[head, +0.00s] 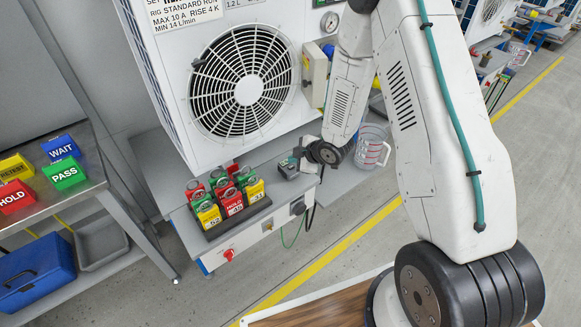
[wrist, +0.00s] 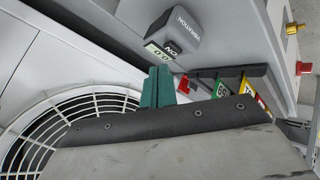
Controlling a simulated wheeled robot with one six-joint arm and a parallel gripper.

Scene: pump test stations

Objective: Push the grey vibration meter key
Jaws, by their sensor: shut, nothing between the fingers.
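The vibration meter (head: 288,168) is a small dark grey box on the bench ledge below the fan unit. In the wrist view the meter (wrist: 180,32) shows upside down, with VIBRATION and ON lettering and a pale display reading 0.0. My gripper (head: 299,152) is just above and beside the meter in the head view. In the wrist view its teal fingers (wrist: 157,82) are together and empty, pointing towards the display side of the meter. Whether they touch it cannot be told.
A dark rack (head: 238,219) of red, green and yellow tags stands left of the meter. The fan unit (head: 240,85) rises close behind. A clear measuring jug (head: 371,148) is to the right. A red knob (head: 228,255) is on the bench front.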

